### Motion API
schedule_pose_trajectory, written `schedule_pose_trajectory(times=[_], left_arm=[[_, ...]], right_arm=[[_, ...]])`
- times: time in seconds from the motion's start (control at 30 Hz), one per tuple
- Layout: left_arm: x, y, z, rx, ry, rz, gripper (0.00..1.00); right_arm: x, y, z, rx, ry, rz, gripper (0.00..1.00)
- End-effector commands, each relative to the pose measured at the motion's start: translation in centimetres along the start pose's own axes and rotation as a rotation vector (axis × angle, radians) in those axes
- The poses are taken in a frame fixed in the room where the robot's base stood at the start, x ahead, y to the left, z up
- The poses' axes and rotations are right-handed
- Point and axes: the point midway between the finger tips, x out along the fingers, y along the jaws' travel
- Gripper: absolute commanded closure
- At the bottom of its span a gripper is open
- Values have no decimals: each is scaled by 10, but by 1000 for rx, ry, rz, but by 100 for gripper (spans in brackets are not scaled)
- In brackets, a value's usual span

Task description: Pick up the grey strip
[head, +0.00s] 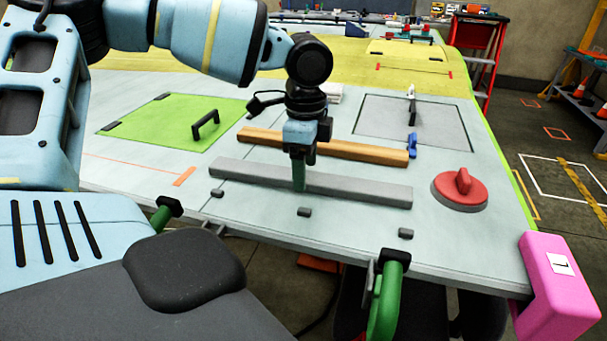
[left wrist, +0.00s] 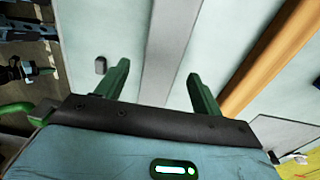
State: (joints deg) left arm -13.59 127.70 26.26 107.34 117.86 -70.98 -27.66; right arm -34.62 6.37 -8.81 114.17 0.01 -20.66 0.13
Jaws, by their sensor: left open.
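The grey strip (head: 352,189) lies flat on the pale wing surface, in front of a wooden strip. It also shows in the left wrist view (left wrist: 172,45), running between my fingers. My left gripper (head: 299,178) is over the strip, left of its middle, pointing down. In the left wrist view the left gripper (left wrist: 157,85) has its two green fingers apart, one on each side of the strip, with nothing held. The head view does not show clearly how far the fingertips are above the surface. My right gripper is not in view.
The wooden strip (head: 340,150) lies just behind. A red suction cup (head: 459,190) stands to the right. Small dark blocks (head: 304,212) sit along the front. A green clamp (head: 387,300) grips the front edge, and a pink block (head: 555,285) covers the right corner. A green panel (head: 170,125) has a black handle.

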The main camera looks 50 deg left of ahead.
Motion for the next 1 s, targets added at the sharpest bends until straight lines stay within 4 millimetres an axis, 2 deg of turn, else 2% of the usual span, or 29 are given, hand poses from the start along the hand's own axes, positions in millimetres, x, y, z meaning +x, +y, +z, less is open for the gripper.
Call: schedule_pose_trajectory(times=[0.13, 0.37, 0.77, 0.8, 1.0], left_arm=[[13, 0, 0, 1, -2, 1, 33], [14, 0, 0, 0, -2, 1, 33], [14, 0, 0, 0, -2, 0, 84], [13, 0, 0, 0, -1, 0, 86], [13, 0, 0, 0, -1, 0, 87]], right_arm=[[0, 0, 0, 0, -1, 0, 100], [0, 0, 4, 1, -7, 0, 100], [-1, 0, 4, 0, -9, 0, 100], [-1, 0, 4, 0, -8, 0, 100], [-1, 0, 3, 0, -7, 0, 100]])
